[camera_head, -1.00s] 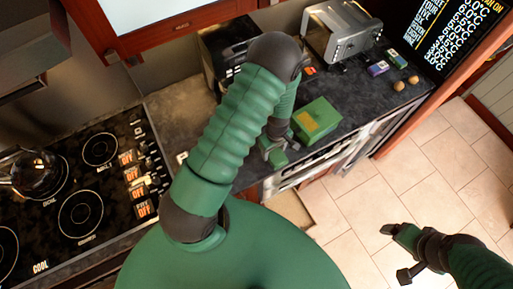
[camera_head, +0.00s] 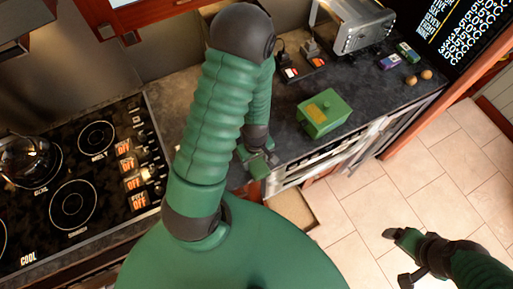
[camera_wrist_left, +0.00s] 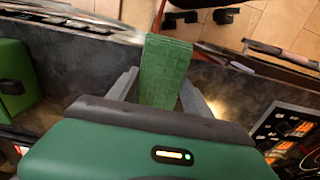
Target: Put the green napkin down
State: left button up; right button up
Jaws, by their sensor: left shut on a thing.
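The green napkin (camera_wrist_left: 163,72) is a textured green strip between the grey fingers of my left gripper (camera_wrist_left: 160,92) in the left wrist view. My left gripper is shut on it. In the head view my left gripper (camera_head: 257,163) is over the front edge of the dark counter, left of a green box. A small green patch shows at its tip there, but I cannot tell napkin from gripper. Whether the napkin touches the counter is unclear. My right gripper (camera_head: 403,256) is open and empty above the tiled floor at the lower right.
The green box (camera_head: 325,112) stands on the counter (camera_head: 365,90); it also shows at the left of the wrist view (camera_wrist_left: 14,78). A toaster oven (camera_head: 352,27) and small items are behind. A stove (camera_head: 75,175) is on the left. An open drawer (camera_head: 300,205) is below the counter.

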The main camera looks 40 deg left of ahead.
pick_arm(q)
jog(key=w+a, duration=0.1)
jog(key=w+a+p, duration=0.1)
jog(key=w+a, duration=0.1)
jog(key=w+a+p, duration=0.1)
jog(key=w+a, duration=0.1)
jog(key=shift+w+f, duration=0.25)
jog(key=f+p, duration=0.1)
jog(key=f, duration=0.2)
jog(key=shift+a+f+p, duration=0.1)
jog(key=shift+a+p, duration=0.1)
jog(key=shift+p, duration=0.1)
jog(key=shift+f, duration=0.25)
jog(key=shift+d, duration=0.1)
jog(key=o, duration=1.2)
jog(key=shift+w+r, duration=0.1)
